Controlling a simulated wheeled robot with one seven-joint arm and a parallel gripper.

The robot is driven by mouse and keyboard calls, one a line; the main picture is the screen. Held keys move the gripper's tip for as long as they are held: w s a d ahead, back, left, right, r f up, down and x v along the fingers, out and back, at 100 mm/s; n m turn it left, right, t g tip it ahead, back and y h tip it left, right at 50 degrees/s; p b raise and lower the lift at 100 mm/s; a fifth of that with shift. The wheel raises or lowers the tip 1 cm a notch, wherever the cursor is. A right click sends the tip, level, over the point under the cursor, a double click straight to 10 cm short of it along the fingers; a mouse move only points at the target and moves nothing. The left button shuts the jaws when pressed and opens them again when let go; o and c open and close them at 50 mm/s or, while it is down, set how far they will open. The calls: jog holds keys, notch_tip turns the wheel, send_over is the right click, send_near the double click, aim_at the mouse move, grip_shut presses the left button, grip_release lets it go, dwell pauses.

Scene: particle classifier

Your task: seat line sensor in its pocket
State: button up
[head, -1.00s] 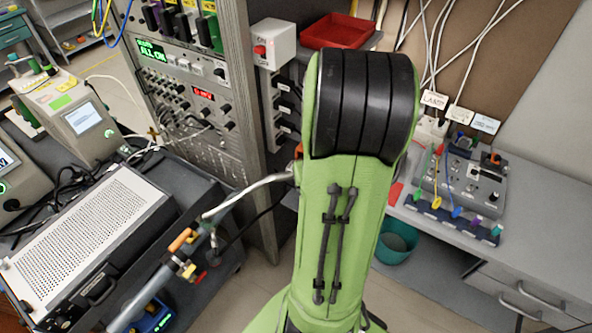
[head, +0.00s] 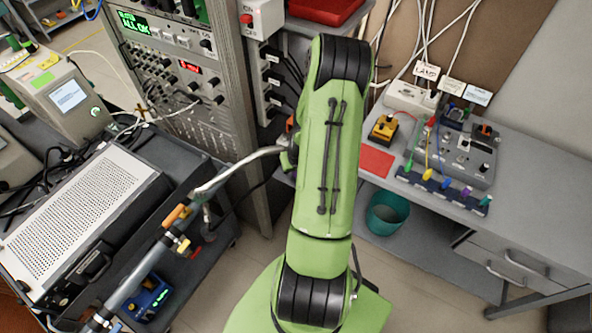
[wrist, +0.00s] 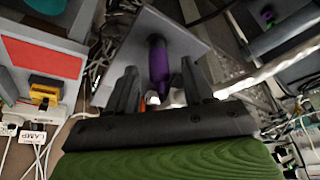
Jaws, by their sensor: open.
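My gripper (wrist: 158,85) shows in the wrist view with its two dark fingers apart. A purple cylinder (wrist: 158,65) appears between and beyond the fingers, in front of a grey plate (wrist: 145,32). I cannot tell whether the fingers touch it, and they are not closed on it. I cannot tell for sure whether this cylinder is the line sensor, and I cannot make out a pocket. In the head view my green arm hides the gripper.
A grey bench (head: 540,185) at right bears a yellow box (head: 384,129), a red mat (head: 377,160) and a grey control box (head: 460,150). A teal bin (head: 388,213) stands below. An instrument rack (head: 190,100) and a perforated-top unit (head: 85,210) are at left.

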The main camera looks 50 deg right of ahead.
jog(key=shift+d+f, duration=0.1)
jog(key=shift+f, duration=0.05)
jog(key=shift+c, duration=0.6)
grip_shut()
notch_tip(320, 180, up, 10)
jog(key=shift+r, duration=0.15)
